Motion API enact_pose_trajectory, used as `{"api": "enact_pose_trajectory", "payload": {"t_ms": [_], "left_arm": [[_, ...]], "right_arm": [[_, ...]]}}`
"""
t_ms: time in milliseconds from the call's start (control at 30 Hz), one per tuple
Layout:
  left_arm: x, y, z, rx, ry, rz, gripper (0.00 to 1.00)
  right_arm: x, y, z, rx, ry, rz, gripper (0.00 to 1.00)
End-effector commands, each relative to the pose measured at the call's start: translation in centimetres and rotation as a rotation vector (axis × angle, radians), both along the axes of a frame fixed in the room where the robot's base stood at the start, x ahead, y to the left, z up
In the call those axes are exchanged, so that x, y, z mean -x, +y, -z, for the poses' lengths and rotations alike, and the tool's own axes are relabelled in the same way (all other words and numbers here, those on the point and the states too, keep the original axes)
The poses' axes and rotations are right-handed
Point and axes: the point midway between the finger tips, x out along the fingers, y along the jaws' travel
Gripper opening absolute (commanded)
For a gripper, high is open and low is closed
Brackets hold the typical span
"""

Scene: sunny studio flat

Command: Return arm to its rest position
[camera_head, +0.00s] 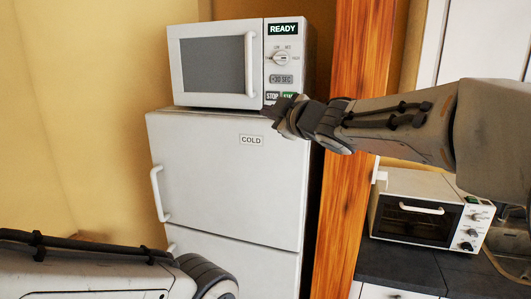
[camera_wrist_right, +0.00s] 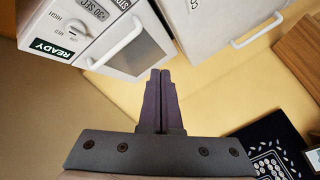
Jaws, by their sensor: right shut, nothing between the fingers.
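My right arm reaches in from the right in the head view, and its gripper (camera_head: 276,107) is at the lower right corner of the microwave's front, by the buttons. In the right wrist view the two fingers of this gripper (camera_wrist_right: 161,75) are pressed together with nothing between them. I cannot tell whether the fingertips touch the microwave. The white microwave (camera_head: 212,66) stands on the fridge with its door shut, and its display reads READY. My left arm shows at the lower left of the head view; its gripper is out of view.
The white fridge (camera_head: 225,170), marked COLD, is shut below the microwave. An orange wooden post (camera_head: 345,210) stands close to its right, behind my right arm. A small oven (camera_head: 415,220) sits on a dark counter (camera_head: 400,270) at the right, below the arm.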

Motion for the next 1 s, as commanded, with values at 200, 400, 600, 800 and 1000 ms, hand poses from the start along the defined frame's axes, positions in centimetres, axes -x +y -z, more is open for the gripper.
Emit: {"api": "enact_pose_trajectory", "payload": {"t_ms": [200,400,600,800,1000], "left_arm": [[0.0,0.0,0.8,-0.001,0.001,0.0,0.5],[0.0,0.0,1.5,0.0,0.0,-0.001,0.5],[0.0,0.0,2.6,0.0,0.0,-0.001,0.5],[0.0,0.0,4.2,0.0,0.0,-0.002,0.5],[0.0,0.0,6.0,0.0,0.0,-0.003,0.5]], "right_arm": [[1.0,0.5,3.5,-0.034,0.1,0.047,0.0],[2.4,0.4,7.4,-0.063,0.219,0.106,0.0],[5.3,0.1,13.6,-0.083,0.404,0.185,0.0],[11.2,-0.4,22.4,-0.083,0.677,0.286,0.0],[22.1,-1.4,32.9,-0.018,1.067,0.393,0.0]]}}
